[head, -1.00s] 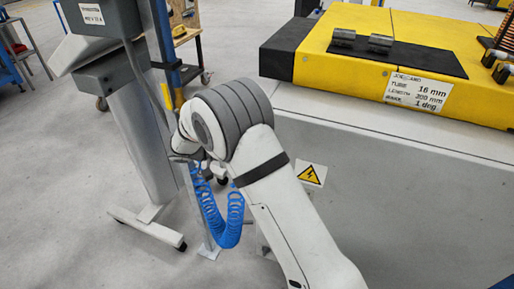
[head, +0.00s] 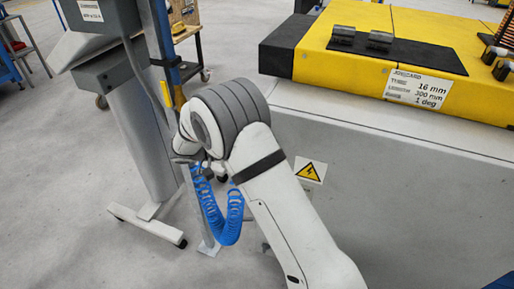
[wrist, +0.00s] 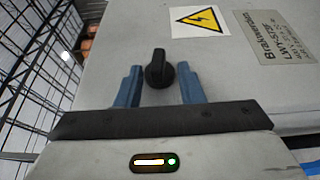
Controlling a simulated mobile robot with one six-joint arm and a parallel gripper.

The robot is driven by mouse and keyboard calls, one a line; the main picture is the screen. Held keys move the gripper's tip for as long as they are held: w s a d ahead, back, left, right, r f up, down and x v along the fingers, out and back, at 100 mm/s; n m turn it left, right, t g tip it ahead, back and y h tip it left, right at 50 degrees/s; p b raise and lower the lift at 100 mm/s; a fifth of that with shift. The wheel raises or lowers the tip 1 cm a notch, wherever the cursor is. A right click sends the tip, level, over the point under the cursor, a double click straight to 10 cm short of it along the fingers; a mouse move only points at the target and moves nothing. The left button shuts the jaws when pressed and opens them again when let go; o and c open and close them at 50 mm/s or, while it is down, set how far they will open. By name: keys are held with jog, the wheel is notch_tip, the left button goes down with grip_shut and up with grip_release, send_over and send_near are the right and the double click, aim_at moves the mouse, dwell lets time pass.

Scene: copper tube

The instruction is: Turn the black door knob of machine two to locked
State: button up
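The black door knob (wrist: 159,69) shows in the wrist view on the grey machine face, below a yellow warning sign. Its grip bar stands nearly upright in the picture. My gripper (wrist: 160,80) is open, with one blue finger on each side of the knob. The knob sits between the fingertips, with a gap to its left and the right finger close to it. I cannot tell whether that finger touches. In the head view the machine's grey side (head: 400,190) is visible, but the knob and my gripper are hidden behind my arm.
A yellow warning sign (wrist: 200,20) and a metal label plate (wrist: 275,37) are on the machine face. In the head view a grey stand (head: 150,150) and a coiled blue hose (head: 225,225) are close to my arm. Clear floor (head: 60,200) lies at left.

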jog(key=a+p, duration=0.7)
jog(key=p, duration=0.5)
jog(key=shift+s+a, duration=0.15)
jog(key=shift+a, duration=0.25)
jog(key=shift+f, duration=0.1)
